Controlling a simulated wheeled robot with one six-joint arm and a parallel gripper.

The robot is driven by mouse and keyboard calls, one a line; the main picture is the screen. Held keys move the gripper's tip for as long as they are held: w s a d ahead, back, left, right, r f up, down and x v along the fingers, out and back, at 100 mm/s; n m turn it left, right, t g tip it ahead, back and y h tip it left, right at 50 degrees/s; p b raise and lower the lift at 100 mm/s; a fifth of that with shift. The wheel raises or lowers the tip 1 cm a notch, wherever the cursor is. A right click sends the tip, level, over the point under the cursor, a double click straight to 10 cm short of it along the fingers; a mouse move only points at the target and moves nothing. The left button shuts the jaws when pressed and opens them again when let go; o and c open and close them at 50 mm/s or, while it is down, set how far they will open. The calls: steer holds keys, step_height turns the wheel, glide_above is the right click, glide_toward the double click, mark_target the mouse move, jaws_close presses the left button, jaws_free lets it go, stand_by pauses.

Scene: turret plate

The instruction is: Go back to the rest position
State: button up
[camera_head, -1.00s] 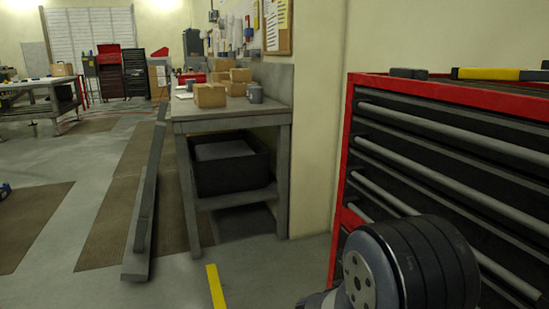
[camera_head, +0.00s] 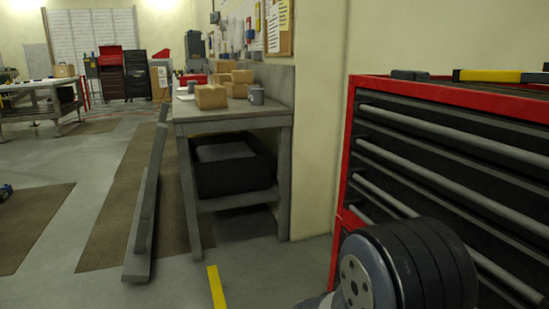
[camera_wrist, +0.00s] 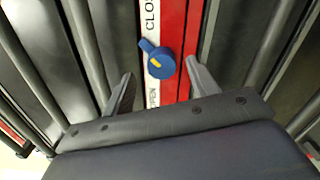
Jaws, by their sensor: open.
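My gripper (camera_wrist: 158,88) shows in the wrist view with its two fingers spread apart, open and empty. A blue round knob (camera_wrist: 160,65) with a yellow mark sits beyond the fingertips, between them in the picture. It is on a red strip (camera_wrist: 172,22) beside a white label (camera_wrist: 150,20) that reads "CLO…" at the top and "OPEN" lower down. I see no contact between the fingers and the knob. In the head view my gripper is not visible; only a dark rounded joint of my arm shows at the lower right.
A red and black drawer cabinet (camera_head: 440,150) with long grey handles stands close on the right. A grey workbench (camera_head: 188,165) with cardboard boxes (camera_head: 211,97) stands in the middle. Floor on the left (camera_head: 85,175) is mostly open.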

steer(key=p+v, duration=0.1)
steer(key=v, duration=0.7)
steer(key=w+d+n+p, duration=0.3)
steer(key=d+n+p, duration=0.7)
steer(key=n+p, duration=0.8)
steer(key=p, duration=0.6)
steer(key=shift+w+r, duration=0.2)
steer(key=shift+w, duration=0.2)
stand_by(0.4)
stand_by(0.5)
